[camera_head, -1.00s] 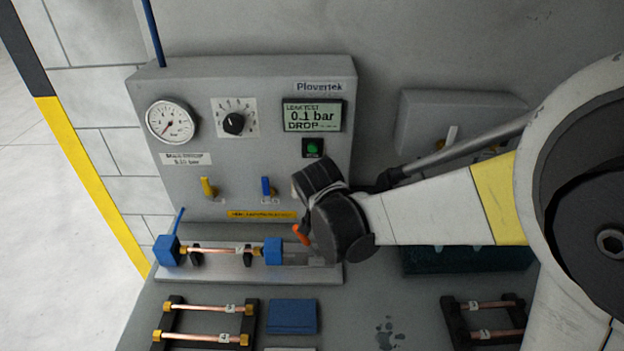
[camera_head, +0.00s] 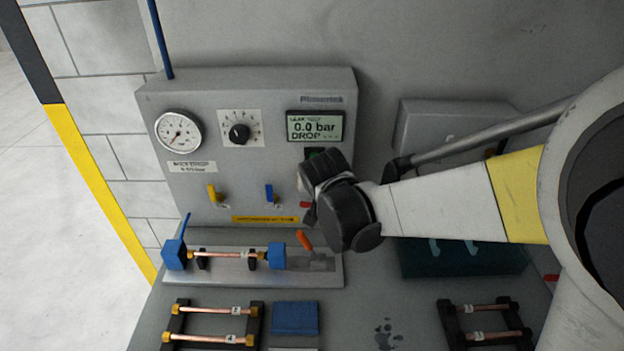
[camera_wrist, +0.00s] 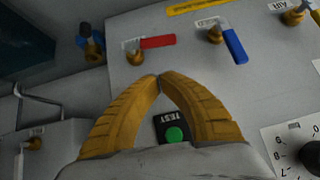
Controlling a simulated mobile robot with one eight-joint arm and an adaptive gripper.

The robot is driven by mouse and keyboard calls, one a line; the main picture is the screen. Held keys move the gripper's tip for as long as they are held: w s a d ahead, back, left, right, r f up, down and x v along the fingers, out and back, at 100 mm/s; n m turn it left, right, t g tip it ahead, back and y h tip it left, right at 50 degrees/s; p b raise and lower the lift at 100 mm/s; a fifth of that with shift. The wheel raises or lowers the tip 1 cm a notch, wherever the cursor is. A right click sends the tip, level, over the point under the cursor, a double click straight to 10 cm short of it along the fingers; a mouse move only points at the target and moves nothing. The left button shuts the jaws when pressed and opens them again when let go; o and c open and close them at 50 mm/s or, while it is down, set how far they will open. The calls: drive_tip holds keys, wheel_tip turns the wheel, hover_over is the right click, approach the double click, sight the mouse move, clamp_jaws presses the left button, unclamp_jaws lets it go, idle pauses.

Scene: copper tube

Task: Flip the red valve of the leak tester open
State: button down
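The red valve (camera_wrist: 158,42) is on the grey panel of the leak tester, in the wrist view above my fingertips. Its red lever lies level and points right from a brass pivot (camera_wrist: 135,55). In the head view only a small red part (camera_head: 304,205) shows beside my wrist; the rest is hidden. My gripper (camera_wrist: 160,80) has its two yellow fingers together at the tips, with nothing seen between them. The tips are just below the red lever in the wrist view; I cannot tell how far from the panel. The fingers are hidden in the head view.
The blue valve (camera_head: 269,192) and yellow valve (camera_head: 212,193) sit left of the red one. A green button (camera_wrist: 174,134) shows between my fingers. The display (camera_head: 315,126) reads 0.0 bar. A copper tube (camera_head: 225,255) lies in the fixture below, near an orange lever (camera_head: 304,240).

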drive_tip(key=p+v, duration=0.2)
drive_tip(key=v, duration=0.7)
drive_tip(key=shift+s+d, duration=0.15)
drive_tip(key=shift+s, duration=0.05)
